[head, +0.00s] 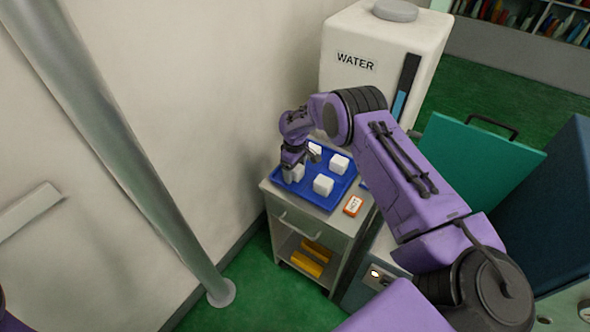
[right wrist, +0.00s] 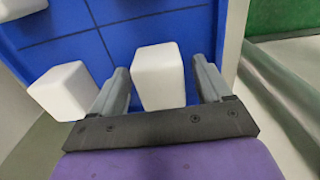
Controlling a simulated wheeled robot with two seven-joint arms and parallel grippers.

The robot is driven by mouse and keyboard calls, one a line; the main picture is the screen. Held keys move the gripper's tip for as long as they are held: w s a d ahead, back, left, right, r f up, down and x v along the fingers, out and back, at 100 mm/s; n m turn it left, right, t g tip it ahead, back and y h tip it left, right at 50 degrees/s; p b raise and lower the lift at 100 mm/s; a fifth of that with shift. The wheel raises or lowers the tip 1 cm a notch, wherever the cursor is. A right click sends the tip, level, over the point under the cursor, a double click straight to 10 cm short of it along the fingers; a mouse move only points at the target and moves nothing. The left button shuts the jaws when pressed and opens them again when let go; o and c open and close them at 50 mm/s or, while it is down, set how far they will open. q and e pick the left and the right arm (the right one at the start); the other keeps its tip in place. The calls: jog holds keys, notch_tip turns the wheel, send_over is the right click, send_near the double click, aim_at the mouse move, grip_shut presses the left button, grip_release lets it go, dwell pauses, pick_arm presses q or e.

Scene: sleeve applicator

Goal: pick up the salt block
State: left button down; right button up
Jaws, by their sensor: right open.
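Several white salt blocks stand on a blue tray (head: 341,182) in the head view. One block (head: 296,174) is at the tray's left side, right under my right gripper (head: 293,160). Other blocks (head: 338,163) (head: 323,185) stand to its right, and one more is partly hidden behind the gripper. In the right wrist view my right gripper (right wrist: 161,70) is open, with one white block (right wrist: 158,76) between its fingers. Gaps show on both sides of that block. A second block (right wrist: 62,91) is just outside the left finger. My left gripper is not in view.
The tray rests on a grey cabinet (head: 308,222) with a small orange-and-white card (head: 353,205) near its front edge. A white water tank (head: 385,50) stands behind. A wall and a slanted metal pole (head: 125,150) are to the left.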

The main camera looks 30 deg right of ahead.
jog(key=c, duration=1.2)
